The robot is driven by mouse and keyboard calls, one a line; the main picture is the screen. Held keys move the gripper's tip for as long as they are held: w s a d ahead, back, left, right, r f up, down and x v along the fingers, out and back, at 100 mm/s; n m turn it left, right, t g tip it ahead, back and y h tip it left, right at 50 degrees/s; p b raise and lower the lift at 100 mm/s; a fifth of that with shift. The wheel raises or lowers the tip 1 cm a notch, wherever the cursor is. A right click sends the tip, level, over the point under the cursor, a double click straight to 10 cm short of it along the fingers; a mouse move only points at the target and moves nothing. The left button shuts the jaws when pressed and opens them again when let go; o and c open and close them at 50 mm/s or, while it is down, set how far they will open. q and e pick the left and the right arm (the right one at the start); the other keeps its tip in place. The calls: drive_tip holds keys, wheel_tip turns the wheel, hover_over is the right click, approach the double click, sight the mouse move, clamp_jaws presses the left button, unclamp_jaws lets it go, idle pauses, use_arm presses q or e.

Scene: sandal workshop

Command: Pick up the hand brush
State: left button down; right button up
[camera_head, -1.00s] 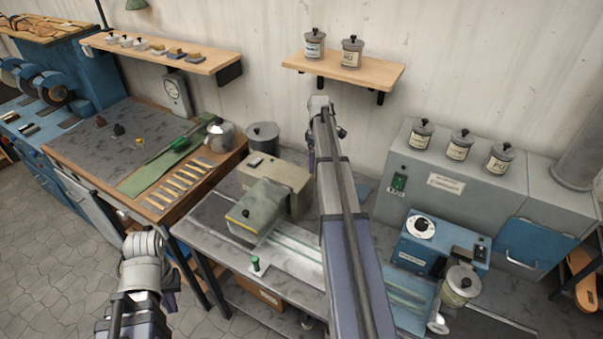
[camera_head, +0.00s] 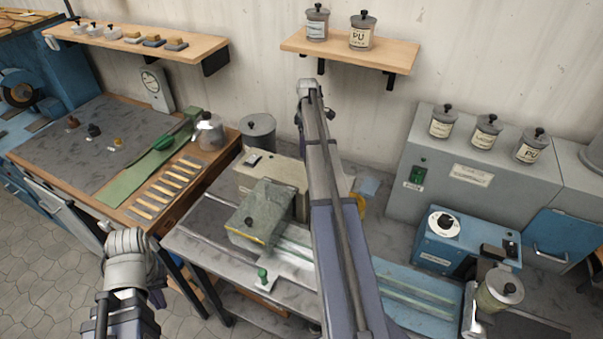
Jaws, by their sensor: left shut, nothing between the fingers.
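I cannot make out a hand brush for certain. A long tool with a green handle (camera_head: 174,133) lies on the green mat (camera_head: 128,186) of the wooden-edged bench at left, too small to name. My left arm comes in at the lower left, in front of that bench. My left gripper (camera_head: 156,280) is mostly hidden behind its own arm; it is shut and empty, well apart from the bench tools. My right arm rises through the middle and covers part of the central bench.
The central bench holds a beige machine (camera_head: 270,180) and a green-topped block (camera_head: 258,212). A blue device (camera_head: 460,242) and a lidded jar (camera_head: 498,292) stand at right. Wall shelves (camera_head: 135,42) carry blocks and jars. Tiled floor (camera_head: 40,260) is free at lower left.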

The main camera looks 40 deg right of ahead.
drive_tip(key=f+b, duration=0.1)
drive_tip(key=f, duration=0.1)
drive_tip(key=f+b, duration=0.1)
drive_tip(key=shift+w+f+b, duration=0.3)
drive_tip(key=shift+w+f, duration=0.05)
drive_tip(key=shift+s+f+b, duration=0.1)
drive_tip(key=shift+f+b, duration=0.25)
drive_tip(key=shift+b, duration=0.05)
drive_tip(key=f+b, duration=0.7)
drive_tip(key=f, duration=0.1)
drive_tip(key=shift+a+b, duration=0.25)
drive_tip(key=shift+b, duration=0.15)
drive_tip(key=shift+r, duration=0.15)
clamp_jaws()
